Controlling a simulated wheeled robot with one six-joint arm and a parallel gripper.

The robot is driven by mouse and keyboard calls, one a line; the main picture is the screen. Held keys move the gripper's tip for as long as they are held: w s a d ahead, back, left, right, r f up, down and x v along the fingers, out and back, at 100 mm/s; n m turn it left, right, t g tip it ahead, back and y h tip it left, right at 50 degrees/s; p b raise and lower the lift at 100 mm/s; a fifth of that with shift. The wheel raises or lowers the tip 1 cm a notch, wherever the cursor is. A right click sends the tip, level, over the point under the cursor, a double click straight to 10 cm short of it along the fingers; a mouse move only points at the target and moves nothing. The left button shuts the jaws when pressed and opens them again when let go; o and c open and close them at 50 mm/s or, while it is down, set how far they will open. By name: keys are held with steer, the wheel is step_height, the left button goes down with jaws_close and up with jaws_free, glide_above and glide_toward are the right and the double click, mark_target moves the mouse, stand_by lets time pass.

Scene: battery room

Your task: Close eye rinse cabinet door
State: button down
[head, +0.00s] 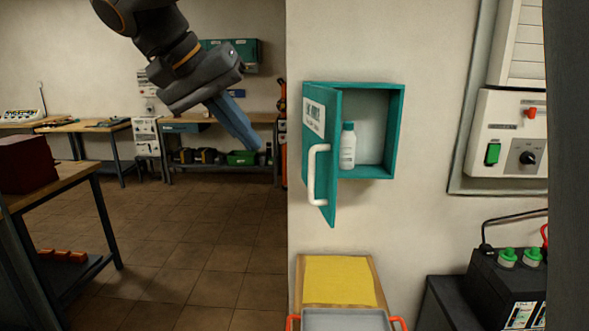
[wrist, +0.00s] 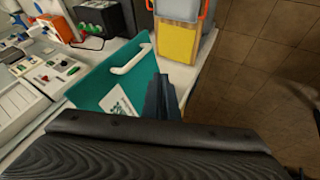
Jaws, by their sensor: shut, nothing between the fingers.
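The eye rinse cabinet (head: 398,130) is a teal box on the white wall in the head view. Its door (head: 333,160) is hinged on the left and stands open, swung out toward the camera. The door bears a white label and a white bar handle (head: 312,175). A white bottle with a teal cap (head: 347,147) stands inside. My gripper (head: 259,146) is shut and empty, left of the door and apart from it in the head view. In the wrist view the door (wrist: 105,75) and handle (wrist: 132,60) lie just left of my gripper (wrist: 162,80); contact cannot be told there.
A yellow-topped item (head: 338,281) and a grey tray with orange handles (head: 345,320) are below the cabinet. A black battery (head: 507,280) and a switch panel (head: 508,140) are at right. Workbenches (head: 75,127) stand at the left and back, with open tiled floor between.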

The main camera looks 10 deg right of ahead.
steer(key=w+d+f+p, duration=0.1)
steer(key=d+f+p, duration=0.3)
steer(key=d+f, duration=0.3)
steer(key=shift+w+d+f, duration=0.25)
steer(key=shift+d, duration=0.75)
steer(key=shift+d, duration=0.1)
